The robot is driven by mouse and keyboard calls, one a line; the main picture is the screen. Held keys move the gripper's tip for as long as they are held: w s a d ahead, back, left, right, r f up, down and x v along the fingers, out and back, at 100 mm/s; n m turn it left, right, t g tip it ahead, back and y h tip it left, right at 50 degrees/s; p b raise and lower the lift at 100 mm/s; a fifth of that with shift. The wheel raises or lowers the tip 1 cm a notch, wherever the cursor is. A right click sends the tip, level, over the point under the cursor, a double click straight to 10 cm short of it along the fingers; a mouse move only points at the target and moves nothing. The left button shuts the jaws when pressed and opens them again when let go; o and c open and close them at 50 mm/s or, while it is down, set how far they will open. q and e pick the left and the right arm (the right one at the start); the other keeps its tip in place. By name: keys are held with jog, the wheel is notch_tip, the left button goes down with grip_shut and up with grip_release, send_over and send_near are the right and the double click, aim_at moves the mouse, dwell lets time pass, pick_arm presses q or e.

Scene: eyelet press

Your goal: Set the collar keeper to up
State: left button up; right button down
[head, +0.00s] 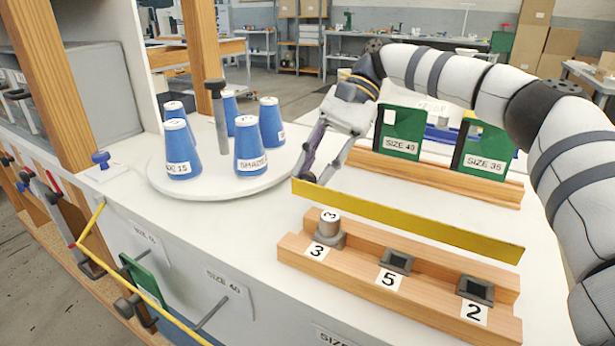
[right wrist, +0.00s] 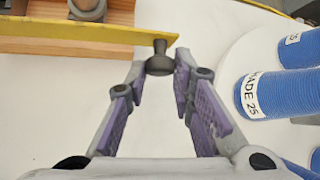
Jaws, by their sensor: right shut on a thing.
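The collar keeper appears to be the long yellow bar (head: 405,220) that runs behind and above the wooden block with the numbered sockets. It also shows in the right wrist view (right wrist: 75,33). A dark knob (right wrist: 159,60) sits at the bar's end. My right gripper (head: 316,179) is at the bar's left end, with its fingers closed around that knob; in the right wrist view the fingertips (right wrist: 160,68) flank it. In the head view the knob is mostly hidden by the fingers. My left gripper is not in view.
The wooden block (head: 345,268) holds a grey collar (head: 329,222) at 3; sockets 5 and 2 look empty. Blue cones (head: 250,150) stand on a round white turntable (head: 215,190) to the left. Green cases (head: 402,133) stand in a wooden rack behind. White counter lies between.

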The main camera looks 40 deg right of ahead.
jog(key=shift+d+f+g+y+b, duration=0.15)
jog(key=shift+f+g+y+b, duration=0.2)
jog(key=shift+y+b, duration=0.3)
jog(key=c, duration=1.4)
grip_release()
jog(key=shift+o, duration=0.2)
notch_tip(320, 180, up, 10)
